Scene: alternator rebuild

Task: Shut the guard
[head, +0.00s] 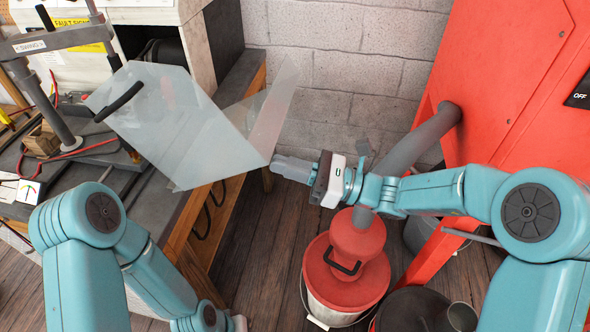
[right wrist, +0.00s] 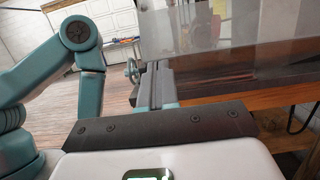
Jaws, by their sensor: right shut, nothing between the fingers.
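The guard (head: 175,120) is a clear, bent panel with a black handle (head: 120,102) on its left side. It stands tilted over the right part of the workbench, and its lower right reaches past the bench edge. My right gripper (head: 277,164) is shut and empty at the guard's lower right corner; I cannot tell whether it touches. In the right wrist view the clear panel (right wrist: 245,65) fills the upper right, beside my shut fingers (right wrist: 154,85). My left arm bends down at the lower left, and its gripper is out of the picture.
The grey workbench (head: 160,205) carries a press frame (head: 60,38), red and black leads and a small meter (head: 28,191). A red-lidded bucket (head: 345,265) stands on the wooden floor below my right arm. A red cabinet (head: 515,75) with a grey pipe (head: 415,140) is at the right.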

